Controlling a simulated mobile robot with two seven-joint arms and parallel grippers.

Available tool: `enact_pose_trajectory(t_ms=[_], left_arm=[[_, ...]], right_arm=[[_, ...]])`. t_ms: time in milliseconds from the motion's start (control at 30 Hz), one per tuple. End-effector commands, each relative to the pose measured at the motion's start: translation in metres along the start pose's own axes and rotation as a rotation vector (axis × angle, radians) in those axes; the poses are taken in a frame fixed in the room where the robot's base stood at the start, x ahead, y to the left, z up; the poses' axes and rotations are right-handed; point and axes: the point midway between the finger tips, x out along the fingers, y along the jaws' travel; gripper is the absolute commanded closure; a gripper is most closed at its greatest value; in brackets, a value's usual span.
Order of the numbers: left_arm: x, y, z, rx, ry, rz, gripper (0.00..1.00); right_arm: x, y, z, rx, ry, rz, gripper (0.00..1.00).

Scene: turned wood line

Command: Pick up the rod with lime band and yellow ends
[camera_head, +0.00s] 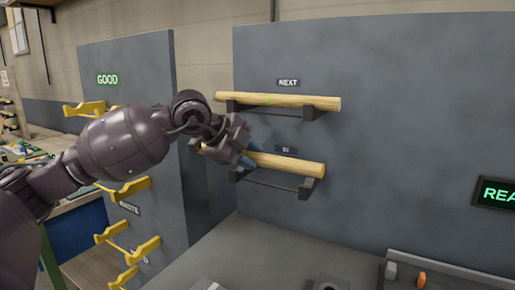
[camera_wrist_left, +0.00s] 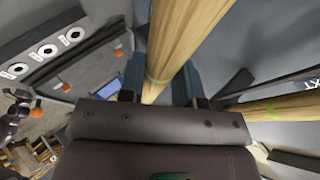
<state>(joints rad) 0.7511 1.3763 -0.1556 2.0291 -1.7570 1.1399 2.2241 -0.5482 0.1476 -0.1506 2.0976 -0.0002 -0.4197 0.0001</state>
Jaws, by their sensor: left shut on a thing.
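A pale wooden rod (camera_head: 290,163) lies level at the lower holder (camera_head: 275,182) marked IN. My left gripper (camera_head: 246,157) is shut around this rod left of its middle. In the left wrist view the rod (camera_wrist_left: 187,35) runs between the two fingers (camera_wrist_left: 162,88), with a thin lime band close to them. Whether it is clear of the holder I cannot tell. A second rod (camera_head: 310,102) rests on the upper holder (camera_head: 232,107) marked NEXT. It also has a thin lime band, and shows in the left wrist view (camera_wrist_left: 290,106). The end colours are hard to tell. My right gripper does not show.
The grey panel (camera_head: 400,120) stands right behind the holders. A second panel (camera_head: 150,60) at the left, marked GOOD, carries several yellow hooks (camera_head: 140,188). A grey bench top (camera_head: 290,250) lies below, with an orange peg (camera_head: 421,280) at the lower right.

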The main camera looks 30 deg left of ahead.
Motion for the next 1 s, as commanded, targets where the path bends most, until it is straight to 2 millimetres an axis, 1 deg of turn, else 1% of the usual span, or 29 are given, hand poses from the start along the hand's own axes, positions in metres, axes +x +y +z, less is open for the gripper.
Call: enact_pose_trajectory(t_ms=[33, 100, 367, 500, 700, 1000], left_arm=[[-0.009, 0.006, -0.003, 0.004, -0.002, -0.001, 0.96], [-0.017, 0.015, -0.006, 0.002, -0.002, -0.001, 0.96], [-0.043, 0.044, -0.018, 0.002, -0.001, 0.0, 0.96], [-0.055, 0.057, -0.022, 0.001, 0.0, -0.001, 0.96], [-0.068, 0.071, -0.028, 0.001, 0.001, -0.002, 0.96], [-0.076, 0.081, -0.032, 0.001, 0.001, -0.001, 0.96]], right_arm=[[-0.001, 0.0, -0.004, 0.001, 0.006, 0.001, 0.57], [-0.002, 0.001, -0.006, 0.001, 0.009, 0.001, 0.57], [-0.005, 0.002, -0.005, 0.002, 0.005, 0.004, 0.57], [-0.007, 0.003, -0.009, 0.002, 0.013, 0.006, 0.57], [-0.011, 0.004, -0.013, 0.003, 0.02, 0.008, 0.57], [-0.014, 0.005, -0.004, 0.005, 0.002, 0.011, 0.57]])
